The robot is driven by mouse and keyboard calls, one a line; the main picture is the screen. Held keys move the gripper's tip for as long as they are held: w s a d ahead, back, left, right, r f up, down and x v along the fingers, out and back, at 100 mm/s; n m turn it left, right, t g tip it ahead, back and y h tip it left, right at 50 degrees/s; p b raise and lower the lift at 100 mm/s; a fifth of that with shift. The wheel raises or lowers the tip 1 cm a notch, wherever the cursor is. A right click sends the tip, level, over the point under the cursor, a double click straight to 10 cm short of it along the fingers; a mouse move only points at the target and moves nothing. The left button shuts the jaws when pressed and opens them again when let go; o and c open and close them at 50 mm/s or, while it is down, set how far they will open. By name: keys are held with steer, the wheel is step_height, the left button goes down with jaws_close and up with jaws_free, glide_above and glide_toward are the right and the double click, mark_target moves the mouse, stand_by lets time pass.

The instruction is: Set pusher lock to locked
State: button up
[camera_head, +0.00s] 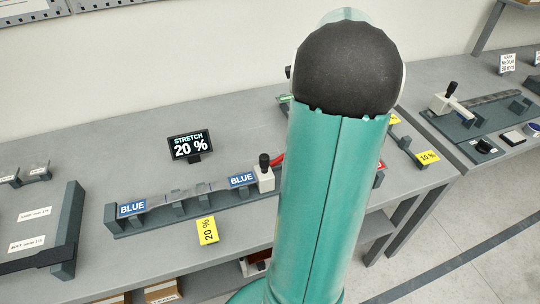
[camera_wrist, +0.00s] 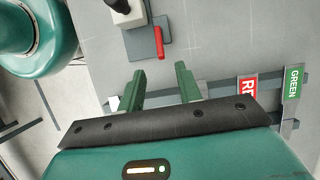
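A red lever (camera_head: 277,159), apparently the pusher lock, sits beside a white block with a black knob (camera_head: 265,174) at the right end of the blue-labelled rail (camera_head: 190,200). My arm partly hides this area in the head view. In the wrist view the red lever (camera_wrist: 158,42) lies on a grey plate (camera_wrist: 135,48), right of the white block (camera_wrist: 126,16). My gripper (camera_wrist: 160,78) has its two green fingers apart with nothing between them. The lever is just beyond the fingertips in the picture. My gripper is hidden behind my arm in the head view.
A "STRETCH 20 %" display (camera_head: 190,146) stands behind the blue rail. A yellow "20 %" card (camera_head: 207,231) lies in front. Another bench (camera_head: 480,150) stands at right.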

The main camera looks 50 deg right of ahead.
mark_target(281, 158)
steer(key=x, duration=1.3)
steer(key=shift+s+d+f, duration=0.2)
steer(key=shift+f, duration=0.3)
steer(key=shift+c, duration=0.4)
jaws_close()
